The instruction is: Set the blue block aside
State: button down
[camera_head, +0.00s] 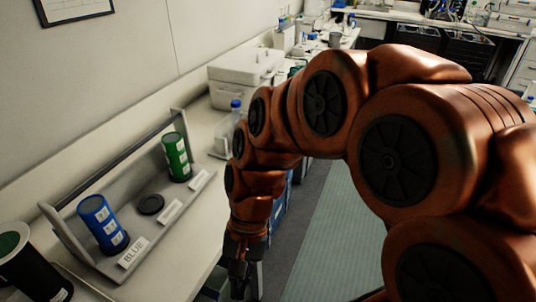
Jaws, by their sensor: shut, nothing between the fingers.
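The blue block (101,222), a blue cylinder with pale labels and a dark base, stands slightly tilted in the picture. It is in the near part of a grey tray (78,254), behind a tag reading BLUE (134,253). My gripper (241,282) points down to the right of the tray, by the counter's front edge. It is apart from the blue block and looks shut and empty. Its fingertips are dark and partly hard to make out.
A green cylinder (176,157) stands in the tray's far part; a flat black disc (150,204) lies between the two. A black cylinder (33,268) with a green top is at lower left. A bottle (236,126) and white box (246,75) stand farther back.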

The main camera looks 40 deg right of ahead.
jog(key=w+d+r+m+t+y+p, duration=0.1)
jog(key=w+d+m+t+y, duration=0.25)
jog(key=w+m, duration=0.55)
jog(key=w+d+m+t+y, duration=0.25)
jog(key=w+m+y, duration=0.25)
jog(key=w+m, duration=0.45)
jog(key=w+d+f+m+t+h, duration=0.1)
jog(key=d+m+t, duration=0.5)
jog(key=d+m, duration=0.6)
jog(key=w+d+f+m+t+h+p, duration=0.1)
jog(key=d+f+m+t+h, duration=0.2)
jog(key=d+m, duration=0.9)
jog(key=d+t, duration=0.2)
jog(key=t, duration=0.1)
jog(key=shift+w+h, duration=0.2)
jog(key=shift+h, duration=0.15)
jog(key=shift+a+f, duration=0.1)
jog(key=p+x, duration=0.1)
jog(key=x, duration=0.4)
jog(key=p+x, duration=0.1)
jog(key=x, duration=0.4)
jog(key=shift+r+p, duration=0.2)
jog(key=shift+p, duration=0.1)
jog(key=shift+w+d+f+p, duration=0.15)
jog(key=shift+w+d+p, duration=0.2)
jog(key=shift+w+d, duration=0.35)
jog(key=shift+w+d+f+p, duration=0.2)
jog(key=shift+w+d+p, duration=0.15)
jog(key=shift+w+d, duration=0.4)
